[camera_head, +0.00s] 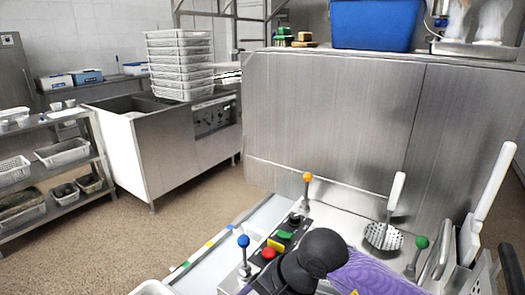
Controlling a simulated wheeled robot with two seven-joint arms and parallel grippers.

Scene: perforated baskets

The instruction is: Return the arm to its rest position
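No gripper of mine shows clearly in the head view, and I see no fingertips. A rounded black part joined to a purple ribbed part comes up from the bottom edge, right of the middle. I cannot tell if it belongs to one of my arms. The stack of white perforated baskets (180,62) stands upright on the steel unit (170,150) at the back left, far from the foreground.
A panel with a red button (268,253) and levers with blue (243,241), orange (307,177) and green (421,242) knobs lies in front. A slotted utensil (384,236) leans by the steel cabinet (330,110). A shelf rack (60,170) stands left; floor between is clear.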

